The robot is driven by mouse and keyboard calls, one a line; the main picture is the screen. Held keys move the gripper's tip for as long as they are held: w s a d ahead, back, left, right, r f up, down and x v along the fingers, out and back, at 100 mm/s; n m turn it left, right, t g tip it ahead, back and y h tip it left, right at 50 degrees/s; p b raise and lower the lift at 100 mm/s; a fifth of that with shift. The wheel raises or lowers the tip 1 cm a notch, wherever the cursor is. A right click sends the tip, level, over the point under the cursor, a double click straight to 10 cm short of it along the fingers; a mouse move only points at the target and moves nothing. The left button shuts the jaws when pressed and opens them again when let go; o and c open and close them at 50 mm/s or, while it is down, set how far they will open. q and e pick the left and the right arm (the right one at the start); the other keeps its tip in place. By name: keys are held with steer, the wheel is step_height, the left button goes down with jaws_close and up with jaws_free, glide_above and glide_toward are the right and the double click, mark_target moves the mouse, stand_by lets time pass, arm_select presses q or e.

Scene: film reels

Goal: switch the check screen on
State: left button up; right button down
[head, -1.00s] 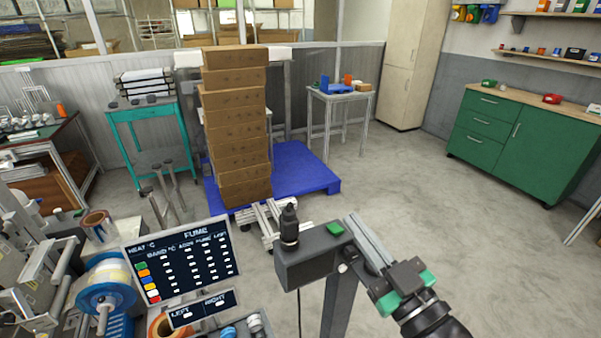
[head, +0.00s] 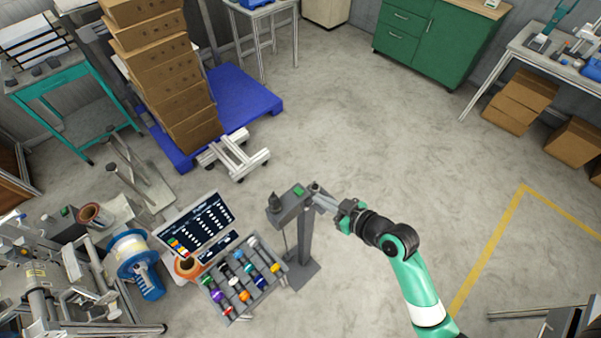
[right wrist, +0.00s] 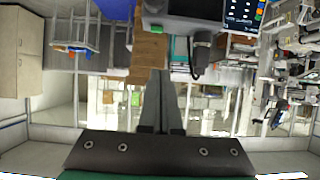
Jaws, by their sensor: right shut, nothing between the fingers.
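A grey box (head: 290,205) on a grey post carries a green button (head: 298,190) on top and a black knob-like part (head: 275,199) at its left end. The button also shows in the right wrist view (right wrist: 153,30). My right gripper (head: 316,189) is shut and empty, its fingertips close to the box's right end beside the button. I cannot tell whether they touch it. In the right wrist view its fingers (right wrist: 161,85) point toward the box. A lit dark screen (head: 203,228) with a table and coloured squares stands left of the box. My left gripper is out of view.
A compartment tray (head: 243,283) with coloured pieces lies below the screen. A blue reel (head: 138,262) and machinery are at the left. Stacked cartons (head: 165,80) stand on a blue pallet (head: 250,100) behind. The floor right of the post is mostly clear.

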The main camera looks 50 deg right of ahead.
arm_select(q)
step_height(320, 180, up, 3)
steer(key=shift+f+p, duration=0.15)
steer(key=shift+p, duration=0.4)
arm_select(e)
steer(key=shift+s+d+r, duration=0.2)
steer(key=shift+d+r, duration=0.05)
steer(key=shift+r, duration=0.3)
steer(key=shift+s+d+r, duration=0.15)
steer(key=shift+d+r, duration=0.05)
steer(key=shift+r, duration=0.35)
steer(key=shift+w+f, duration=0.1)
glide_above(298, 191)
steer(key=s, duration=0.3)
step_height(298, 191, down, 4)
steer(key=shift+w+f+b, duration=0.1)
steer(key=shift+b, duration=0.2)
step_height(298, 191, down, 4)
steer(key=shift+f, duration=0.1)
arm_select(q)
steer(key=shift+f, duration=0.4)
